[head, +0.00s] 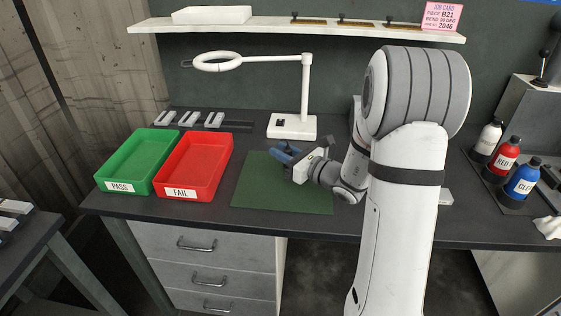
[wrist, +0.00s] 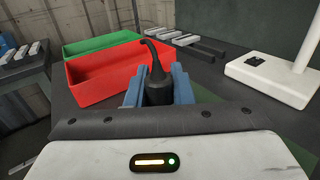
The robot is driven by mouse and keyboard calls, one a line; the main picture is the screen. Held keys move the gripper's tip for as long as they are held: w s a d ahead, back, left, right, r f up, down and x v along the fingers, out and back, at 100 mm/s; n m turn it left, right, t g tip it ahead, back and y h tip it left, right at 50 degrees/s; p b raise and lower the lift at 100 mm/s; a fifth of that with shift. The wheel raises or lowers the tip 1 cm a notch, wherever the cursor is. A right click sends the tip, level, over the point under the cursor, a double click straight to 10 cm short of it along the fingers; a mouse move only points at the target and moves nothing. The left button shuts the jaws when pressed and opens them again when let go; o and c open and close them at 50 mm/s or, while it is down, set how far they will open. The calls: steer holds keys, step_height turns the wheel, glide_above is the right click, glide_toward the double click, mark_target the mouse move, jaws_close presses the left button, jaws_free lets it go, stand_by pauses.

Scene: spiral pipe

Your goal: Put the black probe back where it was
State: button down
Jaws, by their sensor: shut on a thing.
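My gripper (head: 284,155) is above the green mat (head: 270,195) on the bench, pointing left. In the wrist view its blue fingers (wrist: 158,88) are shut on the black probe (wrist: 156,70). The probe has a thick dark body between the fingers and a thin neck that curves to the left at its tip. It points up and away in the wrist view. In the head view the probe is too small and dark to make out clearly.
A green PASS tray (head: 118,160) and a red FAIL tray (head: 204,172) stand at the left. Behind them are several grey blocks (head: 188,118) and dark slots. A white lamp base (head: 292,128) stands behind the mat. Labelled bottles (head: 504,155) stand at the right.

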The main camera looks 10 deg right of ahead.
steer(key=shift+f, duration=1.4)
steer(key=shift+f, duration=0.2)
steer(key=c, duration=1.3)
jaws_free()
steer(key=shift+o, duration=0.2)
steer(key=shift+r, duration=0.15)
